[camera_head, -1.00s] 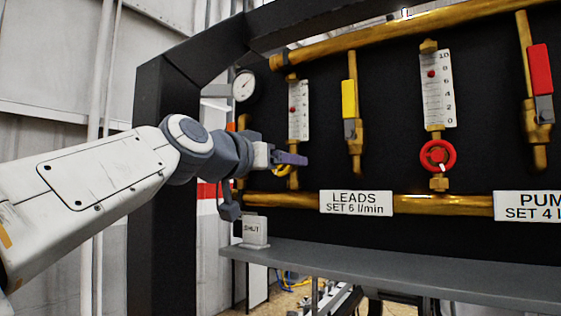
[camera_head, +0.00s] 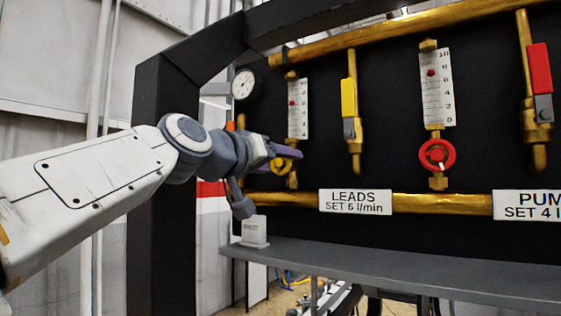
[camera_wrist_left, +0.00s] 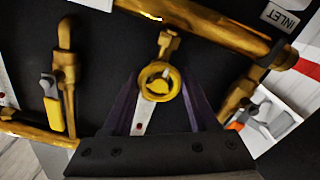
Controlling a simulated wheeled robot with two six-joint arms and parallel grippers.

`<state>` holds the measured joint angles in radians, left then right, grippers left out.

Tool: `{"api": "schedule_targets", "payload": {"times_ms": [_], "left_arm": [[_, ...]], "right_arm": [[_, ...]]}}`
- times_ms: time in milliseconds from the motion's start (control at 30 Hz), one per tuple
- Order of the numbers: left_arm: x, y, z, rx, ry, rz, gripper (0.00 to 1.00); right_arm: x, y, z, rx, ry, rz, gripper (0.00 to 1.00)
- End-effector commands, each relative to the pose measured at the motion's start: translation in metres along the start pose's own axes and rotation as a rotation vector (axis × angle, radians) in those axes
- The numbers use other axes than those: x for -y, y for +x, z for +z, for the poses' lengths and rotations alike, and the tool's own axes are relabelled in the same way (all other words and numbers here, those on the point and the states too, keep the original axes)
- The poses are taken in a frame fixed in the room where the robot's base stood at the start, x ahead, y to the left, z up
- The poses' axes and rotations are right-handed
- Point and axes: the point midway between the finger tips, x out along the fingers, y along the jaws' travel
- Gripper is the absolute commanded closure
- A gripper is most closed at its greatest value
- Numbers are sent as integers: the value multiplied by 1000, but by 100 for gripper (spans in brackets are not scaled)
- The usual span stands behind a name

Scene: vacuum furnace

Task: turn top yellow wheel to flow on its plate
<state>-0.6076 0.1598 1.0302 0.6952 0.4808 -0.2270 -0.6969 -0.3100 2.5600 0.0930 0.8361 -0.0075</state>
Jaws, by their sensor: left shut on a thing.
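The yellow wheel (camera_head: 279,165) sits under the left flow gauge (camera_head: 300,115), partly hidden by my left gripper (camera_head: 286,152). In the left wrist view the wheel (camera_wrist_left: 160,96) lies between the two purple fingers of my left gripper (camera_wrist_left: 162,82), which is shut on it. The gripper is rolled, with one finger showing higher in the head view. A red float shows in the upper half of the gauge; its numbers are too small to read. The plate (camera_head: 355,202) below reads "LEADS SET 6 l/min". My right gripper is not in view.
A yellow lever valve (camera_head: 349,98) stands just right of the gauge. Further right are a red wheel (camera_head: 437,155), its gauge (camera_head: 436,88) and a red lever (camera_head: 539,70). A grey shelf (camera_head: 400,268) runs below.

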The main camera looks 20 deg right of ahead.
Motion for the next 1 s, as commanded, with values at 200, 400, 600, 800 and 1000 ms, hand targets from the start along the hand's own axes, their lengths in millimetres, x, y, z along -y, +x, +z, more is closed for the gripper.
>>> {"api": "schedule_targets", "payload": {"times_ms": [200,400,600,800,1000], "left_arm": [[1,0,-1,-1,-100,-1,96],[1,0,-1,-1,-142,-1,96],[1,0,-1,-2,-150,-1,96],[1,0,-1,-2,-149,-1,96],[1,0,-1,-1,-148,0,11]], "right_arm": [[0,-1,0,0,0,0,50],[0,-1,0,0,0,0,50],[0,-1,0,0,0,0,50],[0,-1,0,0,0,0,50],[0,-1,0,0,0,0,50]]}}
